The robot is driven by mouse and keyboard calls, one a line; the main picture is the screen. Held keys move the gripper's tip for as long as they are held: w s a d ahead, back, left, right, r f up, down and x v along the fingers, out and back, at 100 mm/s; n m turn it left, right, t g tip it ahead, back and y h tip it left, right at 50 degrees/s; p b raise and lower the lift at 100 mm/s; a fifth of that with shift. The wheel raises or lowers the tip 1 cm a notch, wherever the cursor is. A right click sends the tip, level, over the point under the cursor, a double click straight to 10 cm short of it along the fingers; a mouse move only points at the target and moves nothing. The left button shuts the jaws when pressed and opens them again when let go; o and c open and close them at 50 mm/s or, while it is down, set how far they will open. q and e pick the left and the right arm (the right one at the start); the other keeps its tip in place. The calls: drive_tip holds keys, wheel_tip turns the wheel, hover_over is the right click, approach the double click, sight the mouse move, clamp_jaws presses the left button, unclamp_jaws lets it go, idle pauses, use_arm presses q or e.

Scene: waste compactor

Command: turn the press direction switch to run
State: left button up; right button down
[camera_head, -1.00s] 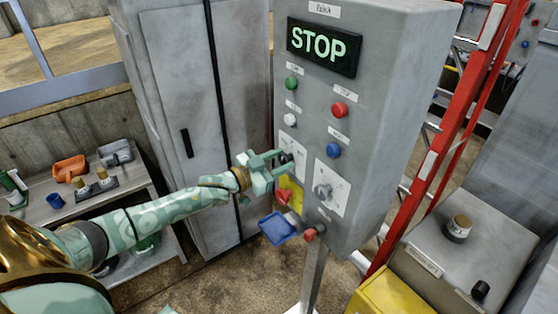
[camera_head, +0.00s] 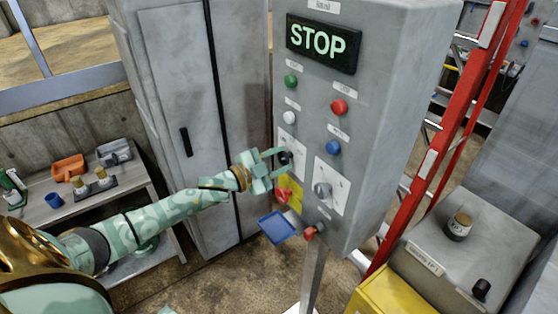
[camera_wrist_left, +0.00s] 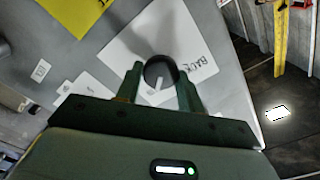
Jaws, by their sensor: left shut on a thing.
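The press control box (camera_head: 385,90) stands upright with a lit STOP display (camera_head: 323,46). A dark round switch knob (camera_head: 286,157) sits on the left white plate (camera_head: 290,143). My left gripper (camera_head: 279,160) is at this knob. In the left wrist view its two fingers (camera_wrist_left: 158,85) stand on either side of the dark knob (camera_wrist_left: 160,70), shut on it. A light pointer mark shows on the knob, and lettering is on the white plate (camera_wrist_left: 125,52). My right gripper is not in view.
A grey knob (camera_head: 322,190) is on the right white plate. Green (camera_head: 291,82), white (camera_head: 290,118), red (camera_head: 339,107) and blue (camera_head: 333,148) buttons sit above.

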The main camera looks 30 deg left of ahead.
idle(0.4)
use_arm(q)
drive_tip(key=o, duration=1)
drive_tip(key=shift+c, duration=0.2)
drive_tip(key=b+v, duration=0.1)
drive_tip(key=v, duration=1.5)
drive_tip(key=shift+b, duration=0.4)
drive_tip(key=shift+s+f, duration=0.1)
drive_tip(key=shift+s, duration=0.05)
